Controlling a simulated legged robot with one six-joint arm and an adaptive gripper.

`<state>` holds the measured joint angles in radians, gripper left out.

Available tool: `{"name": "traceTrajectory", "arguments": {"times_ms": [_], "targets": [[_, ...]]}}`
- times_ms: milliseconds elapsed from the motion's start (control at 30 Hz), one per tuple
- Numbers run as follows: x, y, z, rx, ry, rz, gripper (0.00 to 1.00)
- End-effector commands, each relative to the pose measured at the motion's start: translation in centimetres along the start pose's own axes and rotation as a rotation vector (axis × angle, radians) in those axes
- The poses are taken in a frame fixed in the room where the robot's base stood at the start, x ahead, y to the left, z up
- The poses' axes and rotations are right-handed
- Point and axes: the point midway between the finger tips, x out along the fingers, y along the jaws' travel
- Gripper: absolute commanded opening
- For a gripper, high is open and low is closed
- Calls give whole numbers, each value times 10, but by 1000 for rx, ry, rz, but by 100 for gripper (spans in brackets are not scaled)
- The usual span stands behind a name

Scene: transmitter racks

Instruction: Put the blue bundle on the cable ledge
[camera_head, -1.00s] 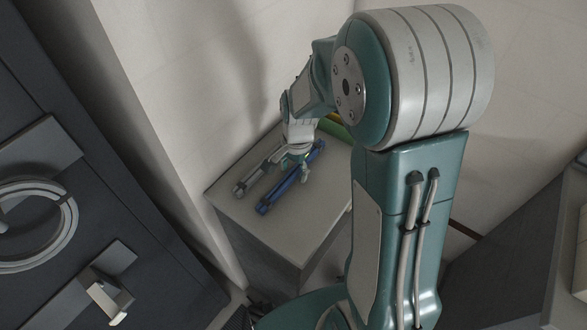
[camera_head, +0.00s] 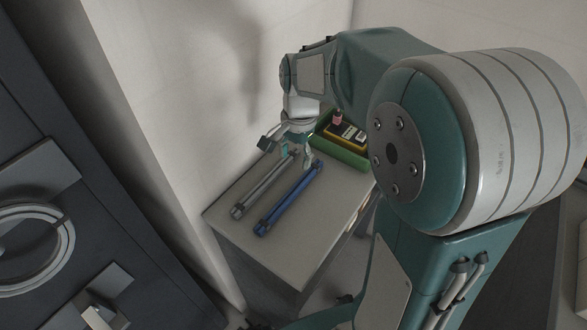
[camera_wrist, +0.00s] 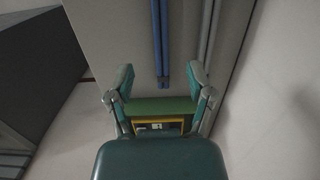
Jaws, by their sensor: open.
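The blue bundle (camera_head: 290,198) is a long, thin roll lying flat on the pale top of a low cabinet (camera_head: 293,262). In the wrist view the blue bundle (camera_wrist: 160,40) runs up from between the fingertips. My gripper (camera_head: 286,152) is open and empty, raised above the far end of the cabinet top. In the wrist view its two fingers (camera_wrist: 161,80) stand wide apart, near the end of the bundle. I cannot make out a cable ledge for certain.
A grey bundle (camera_head: 262,187) lies beside the blue one, on its left. A green bin (camera_head: 343,153) holding a yellow-and-black device (camera_head: 346,135) stands at the back of the cabinet top. A dark panel with a ring handle (camera_head: 68,222) is at left. Pale walls stand behind.

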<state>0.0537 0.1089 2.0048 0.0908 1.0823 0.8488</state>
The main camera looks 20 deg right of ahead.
Motion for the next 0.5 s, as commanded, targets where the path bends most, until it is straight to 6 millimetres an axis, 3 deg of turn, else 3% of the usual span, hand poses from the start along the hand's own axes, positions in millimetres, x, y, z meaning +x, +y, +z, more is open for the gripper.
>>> {"name": "traceTrajectory", "arguments": {"times_ms": [167,500], "targets": [[-14,5,5,-39,19,-17,68],[-62,59,55,-438,220,-135,68]]}}
